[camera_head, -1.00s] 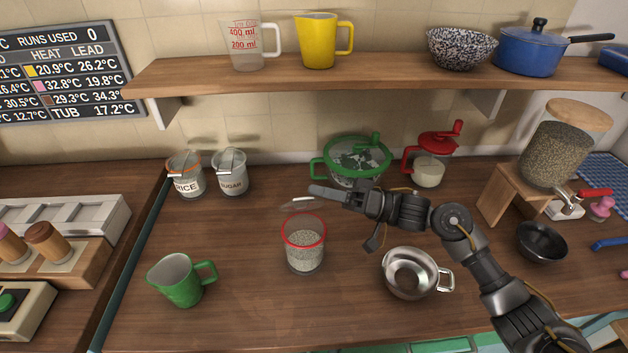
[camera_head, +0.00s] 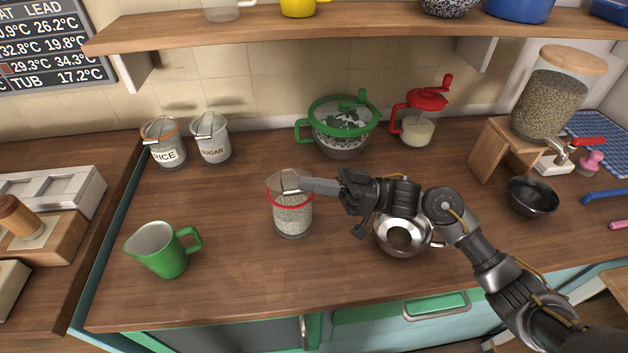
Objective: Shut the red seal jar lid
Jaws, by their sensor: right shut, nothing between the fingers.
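The red seal jar (camera_head: 292,215) is a clear glass jar of pale grains with a red ring at its mouth. It stands upright on the wooden counter. Its clear lid (camera_head: 286,181) lies over the mouth, seemingly tilted; I cannot tell whether it rests fully on the red ring. My right gripper (camera_head: 308,186) is shut and empty, with its fingertips at the lid's right side, touching or very close to it. The fingers hide part of the lid and rim. My left gripper is not in view.
A steel pot (camera_head: 401,238) sits under my right forearm. A green jug (camera_head: 165,250) stands at front left. Rice (camera_head: 165,150) and sugar (camera_head: 213,145) jars, a green-lidded bowl (camera_head: 342,138) and a red-topped jar (camera_head: 418,125) stand behind. The counter between jug and jar is clear.

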